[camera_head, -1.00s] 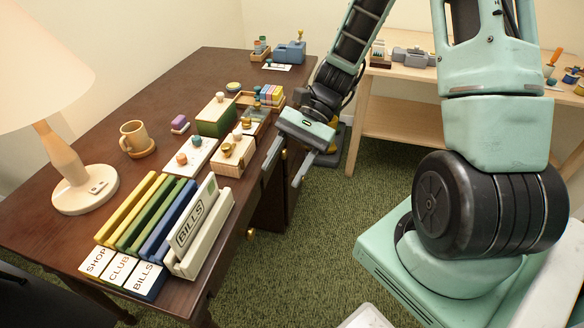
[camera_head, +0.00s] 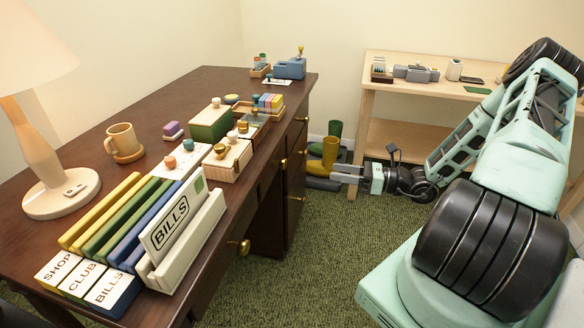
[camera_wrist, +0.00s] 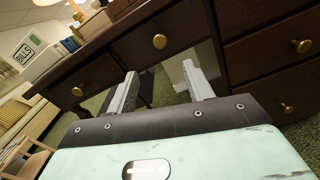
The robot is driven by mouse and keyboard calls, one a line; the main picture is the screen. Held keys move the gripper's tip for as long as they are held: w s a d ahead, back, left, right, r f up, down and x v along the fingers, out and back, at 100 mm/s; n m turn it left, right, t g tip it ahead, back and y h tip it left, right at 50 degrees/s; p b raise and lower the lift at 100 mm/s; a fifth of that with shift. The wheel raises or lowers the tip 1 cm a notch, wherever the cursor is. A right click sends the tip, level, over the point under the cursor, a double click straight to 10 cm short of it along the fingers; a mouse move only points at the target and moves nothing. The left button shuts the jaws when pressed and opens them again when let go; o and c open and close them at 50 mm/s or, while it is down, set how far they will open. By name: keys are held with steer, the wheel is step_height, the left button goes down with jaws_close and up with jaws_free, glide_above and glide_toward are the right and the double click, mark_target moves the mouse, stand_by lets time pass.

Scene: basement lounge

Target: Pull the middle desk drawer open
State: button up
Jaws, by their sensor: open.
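The dark brown desk (camera_head: 110,103) stands at left with its drawer fronts facing my arm. In the wrist view the middle drawer (camera_wrist: 185,28) has a round brass knob (camera_wrist: 160,41) and looks shut. The knob lies beyond the gap between my fingertips, slightly above them in the picture. In the head view the middle knob (camera_head: 284,163) shows on the desk's front edge. My gripper (camera_head: 335,174) is open and empty, low over the carpet, apart from the desk and pointing at it. Its two fingers also show in the wrist view (camera_wrist: 159,69).
A left drawer knob (camera_wrist: 77,90) and right-hand drawer knobs (camera_wrist: 303,46) flank the middle drawer. Green and yellow boots (camera_head: 330,152) stand behind my gripper. A light wooden table (camera_head: 400,105) is at the back. Carpet is clear between desk and arm.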

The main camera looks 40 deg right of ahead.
mark_target(286, 164)
steer(key=b+x, duration=0.1)
steer(key=x, duration=1.3)
steer(key=shift+b, duration=0.4)
jaws_close()
steer(key=shift+s+d, duration=0.1)
steer(key=shift+s, duration=0.05)
